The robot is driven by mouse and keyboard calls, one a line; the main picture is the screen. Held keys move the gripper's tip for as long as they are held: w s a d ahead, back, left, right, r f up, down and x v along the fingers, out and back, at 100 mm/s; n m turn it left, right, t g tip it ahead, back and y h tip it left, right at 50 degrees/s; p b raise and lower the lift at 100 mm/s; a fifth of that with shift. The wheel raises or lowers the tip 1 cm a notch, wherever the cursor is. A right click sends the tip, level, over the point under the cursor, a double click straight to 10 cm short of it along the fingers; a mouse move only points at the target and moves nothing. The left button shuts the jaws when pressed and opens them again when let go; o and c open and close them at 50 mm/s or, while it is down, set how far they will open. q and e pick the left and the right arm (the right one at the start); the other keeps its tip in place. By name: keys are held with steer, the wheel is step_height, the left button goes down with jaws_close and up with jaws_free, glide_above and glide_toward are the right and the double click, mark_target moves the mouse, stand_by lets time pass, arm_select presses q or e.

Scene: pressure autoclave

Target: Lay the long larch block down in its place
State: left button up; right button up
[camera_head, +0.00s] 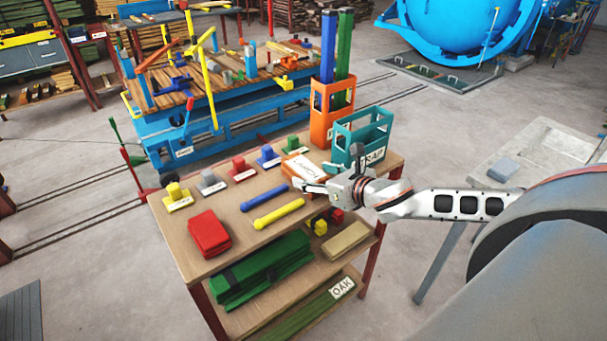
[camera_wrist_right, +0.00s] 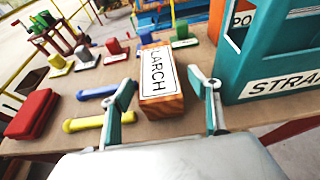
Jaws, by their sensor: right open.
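The larch block (camera_head: 303,168) is a long orange-brown wooden block with a white LARCH label. It lies flat on the wooden top of the shelf cart, in front of the orange crate. In the right wrist view the block (camera_wrist_right: 160,88) lies lengthwise between the two spread fingers of my right gripper (camera_wrist_right: 164,92). The gripper is open, with a visible gap at least on the right side of the block. In the head view my right gripper (camera_head: 312,186) hides part of the block's near end. My left gripper is not in view.
A teal crate (camera_head: 341,130) labelled STRAP stands close right of the gripper. An orange crate (camera_head: 315,104) holds tall blue and green posts. Blue (camera_head: 264,197) and yellow (camera_head: 279,214) rods and a red folded pad (camera_head: 209,233) lie left. Several coloured knobs line the back.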

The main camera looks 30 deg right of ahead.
mark_target(310, 172)
steer(key=x, duration=0.5)
steer(key=shift+r, duration=0.2)
steer(key=c, duration=1.4)
steer(key=shift+r, duration=0.15)
